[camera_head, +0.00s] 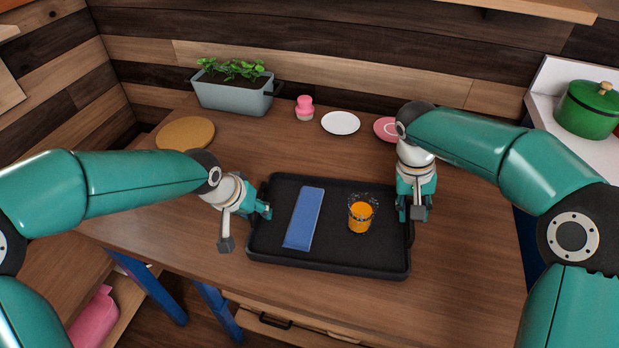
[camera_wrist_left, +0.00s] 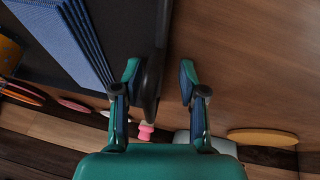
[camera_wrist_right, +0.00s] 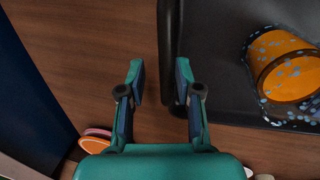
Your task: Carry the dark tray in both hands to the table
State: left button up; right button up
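The dark tray (camera_head: 330,258) lies flat on a wooden worktop (camera_head: 455,285). A folded blue cloth (camera_head: 304,218) and a glass with an orange drink (camera_head: 361,215) stand on it. My left gripper (camera_head: 262,210) is at the tray's left end; in the left wrist view its fingers (camera_wrist_left: 159,80) are apart, with the tray's dark handle (camera_wrist_left: 152,85) between them, nearer one finger. My right gripper (camera_head: 412,208) is at the right end; in the right wrist view its fingers (camera_wrist_right: 160,75) are apart, the tray's edge (camera_wrist_right: 168,60) between them. Contact cannot be told.
Behind the tray are a round wooden board (camera_head: 186,133), a planter (camera_head: 232,94), a pink-topped shaker (camera_head: 304,108), a white plate (camera_head: 340,123) and a pink plate (camera_head: 385,128). A green pot (camera_head: 588,110) stands on a white surface at right. The worktop's front right is clear.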

pick_arm(q)
jog(key=shift+d, duration=0.1)
pick_arm(e)
jog(key=shift+a, duration=0.15)
pick_arm(q)
jog(key=shift+s+r, duration=0.15)
jog(key=shift+r, duration=0.25)
pick_arm(e)
jog(key=shift+w, duration=0.15)
jog(key=shift+a+r, duration=0.1)
jog(key=shift+r, duration=0.1)
pick_arm(q)
jog(key=v, duration=1.1)
pick_arm(e)
notch_tip(320, 180, up, 11)
jog(key=a, duration=0.2)
jog(key=shift+w, duration=0.15)
pick_arm(q)
jog(key=shift+s+f, duration=0.1)
jog(key=shift+s, duration=0.05)
